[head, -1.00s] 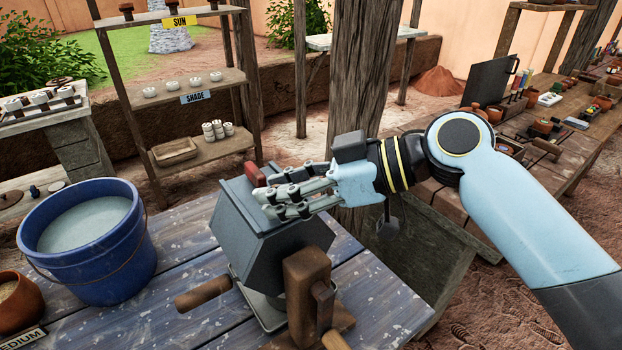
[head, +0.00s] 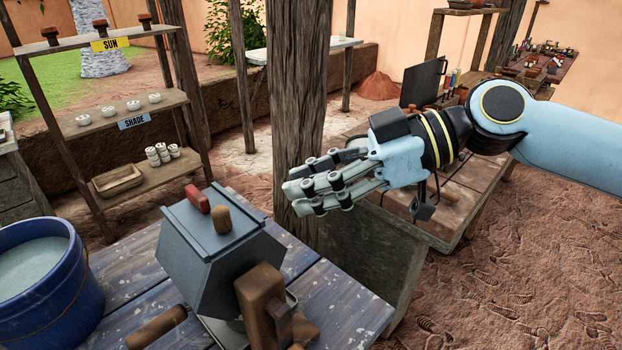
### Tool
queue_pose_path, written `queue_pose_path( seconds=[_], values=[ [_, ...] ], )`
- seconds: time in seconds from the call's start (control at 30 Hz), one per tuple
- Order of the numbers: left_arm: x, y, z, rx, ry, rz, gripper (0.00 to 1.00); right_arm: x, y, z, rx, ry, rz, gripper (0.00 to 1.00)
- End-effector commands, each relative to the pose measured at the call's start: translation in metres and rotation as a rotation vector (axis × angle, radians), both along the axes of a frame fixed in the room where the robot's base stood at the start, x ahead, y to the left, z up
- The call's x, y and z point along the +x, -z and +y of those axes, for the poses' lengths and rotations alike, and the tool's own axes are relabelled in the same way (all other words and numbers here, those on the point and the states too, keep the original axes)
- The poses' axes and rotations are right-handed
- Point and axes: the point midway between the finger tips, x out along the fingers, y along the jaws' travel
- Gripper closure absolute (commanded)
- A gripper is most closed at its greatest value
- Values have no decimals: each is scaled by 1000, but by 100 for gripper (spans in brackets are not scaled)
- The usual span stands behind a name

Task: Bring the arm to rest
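My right gripper (head: 318,186) is in the air right of a dark grey hopper-shaped box (head: 215,255), in front of a wooden post. Its fingers are extended and spread a little, with nothing between them. It is apart from the box. The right arm (head: 585,145) comes in from the right edge. The box stands on the blue plank table (head: 345,300) and has a red grip (head: 198,198) and a wooden knob (head: 222,219) on top. My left gripper is out of view.
A blue bucket (head: 85,312) of pale liquid stands at the table's left. A wooden crank handle (head: 157,327) sticks out near the box. The post (head: 297,90) rises behind the gripper. A workbench (head: 465,190) stands behind the arm. Open ground (head: 520,270) lies at right.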

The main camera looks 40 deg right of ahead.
Motion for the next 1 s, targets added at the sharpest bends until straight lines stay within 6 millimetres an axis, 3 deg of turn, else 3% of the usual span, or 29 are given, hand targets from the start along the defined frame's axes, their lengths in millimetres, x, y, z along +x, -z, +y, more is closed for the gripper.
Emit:
queue_pose_path(
  seconds=[0.43, 0.53, 0.77, 0.9, 1.0],
  values=[
    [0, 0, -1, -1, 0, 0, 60, 0, 1, 0, -2, 0, 1, 68],
    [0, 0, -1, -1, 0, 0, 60, -6, 8, 5, -18, -2, 22, 68],
    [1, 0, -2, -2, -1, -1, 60, -52, 73, 20, -209, 105, 239, 68],
    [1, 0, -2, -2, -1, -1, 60, -77, 104, 4, -344, 300, 403, 68],
    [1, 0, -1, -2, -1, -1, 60, -92, 116, -11, -412, 450, 500, 68]
  ],
)
